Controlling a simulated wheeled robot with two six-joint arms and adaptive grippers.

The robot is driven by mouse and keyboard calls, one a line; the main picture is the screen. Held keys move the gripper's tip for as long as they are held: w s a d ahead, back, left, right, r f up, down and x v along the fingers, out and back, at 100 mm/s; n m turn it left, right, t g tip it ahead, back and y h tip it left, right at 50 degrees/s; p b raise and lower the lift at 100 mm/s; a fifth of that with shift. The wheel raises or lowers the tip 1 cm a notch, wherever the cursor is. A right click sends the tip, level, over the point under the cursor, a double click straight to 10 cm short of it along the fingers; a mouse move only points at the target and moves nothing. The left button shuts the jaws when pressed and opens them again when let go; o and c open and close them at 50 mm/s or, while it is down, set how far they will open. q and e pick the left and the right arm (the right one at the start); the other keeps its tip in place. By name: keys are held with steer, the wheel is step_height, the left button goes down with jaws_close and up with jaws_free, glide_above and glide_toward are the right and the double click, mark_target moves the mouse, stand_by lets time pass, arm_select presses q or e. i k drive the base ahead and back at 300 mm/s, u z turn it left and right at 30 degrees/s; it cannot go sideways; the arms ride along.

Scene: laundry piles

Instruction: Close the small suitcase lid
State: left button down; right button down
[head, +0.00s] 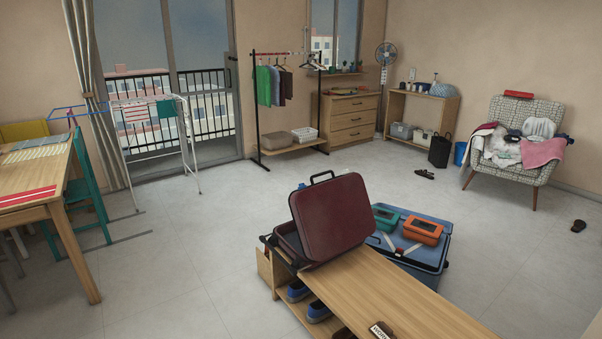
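The small suitcase is dark red, and its lid (333,214) stands up, tilted open, with a black handle at the top. Its lower shell (287,243) rests on the far end of a wooden bench (395,300). The lid's broad outer face is toward me and hides most of the shell and whatever is inside. Neither of my grippers shows in the head view.
A blue case (432,262) holding green and orange boxes stands on the floor right behind the bench. Shoes (318,309) sit on the bench's lower shelf. A table (40,190) stands at left and a laundry-covered armchair (517,150) at back right. The middle floor is clear.

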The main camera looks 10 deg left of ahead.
mark_target(330, 216)
steer(key=u, duration=0.6)
steer(key=i, duration=1)
steer(key=u, duration=0.3)
